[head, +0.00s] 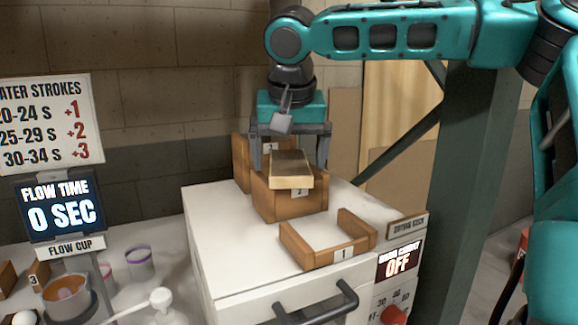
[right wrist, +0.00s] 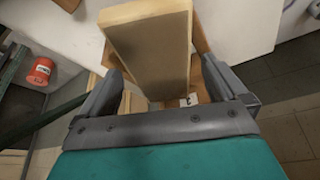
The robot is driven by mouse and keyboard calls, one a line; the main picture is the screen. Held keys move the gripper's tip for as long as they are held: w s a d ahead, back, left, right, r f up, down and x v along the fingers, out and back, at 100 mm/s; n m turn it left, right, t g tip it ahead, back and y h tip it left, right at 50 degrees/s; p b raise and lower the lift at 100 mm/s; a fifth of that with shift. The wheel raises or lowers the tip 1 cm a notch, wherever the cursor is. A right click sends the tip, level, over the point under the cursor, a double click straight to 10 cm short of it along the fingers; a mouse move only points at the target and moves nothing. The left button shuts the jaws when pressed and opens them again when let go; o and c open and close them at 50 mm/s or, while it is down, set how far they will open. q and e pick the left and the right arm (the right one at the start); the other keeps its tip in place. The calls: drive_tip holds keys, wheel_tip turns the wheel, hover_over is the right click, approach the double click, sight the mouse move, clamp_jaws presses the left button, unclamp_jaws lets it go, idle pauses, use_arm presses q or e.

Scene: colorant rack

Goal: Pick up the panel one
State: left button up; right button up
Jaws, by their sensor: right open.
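A pale wooden panel (head: 291,168) lies across the top of the middle wooden holder (head: 288,203), whose tag seems to read 2. I see no clear number on the panel. The front holder (head: 305,250), tagged 1, is empty. My right gripper (head: 290,160) points down, open, its fingers on either side of the panel. In the right wrist view the panel (right wrist: 150,45) stretches out beyond my open right gripper (right wrist: 163,82). I cannot tell whether the fingers touch it. My left gripper is not in view.
The holders stand on a white cabinet (head: 215,240) with a dark handle (head: 318,305). Another wooden holder (head: 242,165) is behind. A green post (head: 462,170) rises to the right. A flow time display (head: 60,205), cups and a pump bottle (head: 160,300) are at left.

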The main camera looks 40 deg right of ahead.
drive_tip(key=shift+r, duration=0.1)
drive_tip(key=c, duration=1.2)
